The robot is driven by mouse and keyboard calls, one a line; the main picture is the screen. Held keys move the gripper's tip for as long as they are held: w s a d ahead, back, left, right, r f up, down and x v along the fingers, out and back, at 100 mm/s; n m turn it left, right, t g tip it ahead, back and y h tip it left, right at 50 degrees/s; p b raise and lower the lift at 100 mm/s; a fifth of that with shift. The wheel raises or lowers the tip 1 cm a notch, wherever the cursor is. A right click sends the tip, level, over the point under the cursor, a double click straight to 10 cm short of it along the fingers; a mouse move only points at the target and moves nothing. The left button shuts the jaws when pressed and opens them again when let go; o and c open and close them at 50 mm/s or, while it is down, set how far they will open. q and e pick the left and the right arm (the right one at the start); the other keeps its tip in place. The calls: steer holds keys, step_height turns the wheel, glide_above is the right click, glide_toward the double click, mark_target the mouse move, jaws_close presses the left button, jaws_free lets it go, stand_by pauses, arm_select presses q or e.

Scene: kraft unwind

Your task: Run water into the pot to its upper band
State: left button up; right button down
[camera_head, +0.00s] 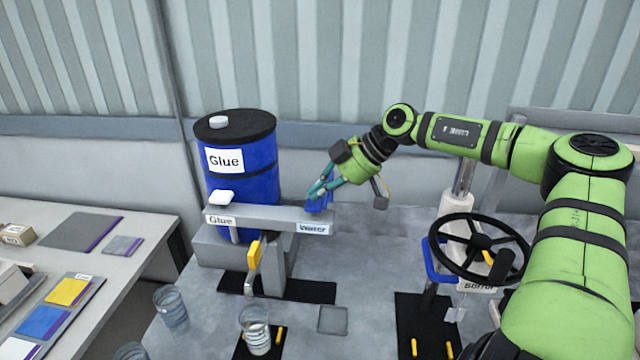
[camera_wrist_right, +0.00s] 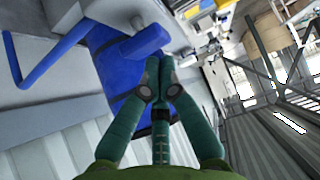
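The pot, a clear banded vessel (camera_head: 256,332), stands upright on a black pad between yellow pegs, below the grey spout (camera_head: 251,284). Its water level is too small to tell. The blue water handle (camera_head: 320,204) is on the grey bar above the "Water" label (camera_head: 313,229). My right gripper (camera_head: 316,190) is at this handle from above, its teal fingertips close together. In the right wrist view, the fingertips (camera_wrist_right: 160,62) meet just short of a blue block (camera_wrist_right: 148,42); I cannot tell whether they touch it. My left gripper is out of view.
A blue glue drum (camera_head: 240,165) stands behind the bar. A yellow handle (camera_head: 254,253) hangs at the front of the stand. Another clear vessel (camera_head: 171,308) stands to the left. A black handwheel (camera_head: 481,247) is at the right. A side table (camera_head: 120,275) is at left.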

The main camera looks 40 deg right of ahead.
steer(key=shift+a+f, duration=0.1)
step_height(320, 180, down, 2)
steer(key=shift+b, duration=0.9)
stand_by(3.1)
stand_by(2.8)
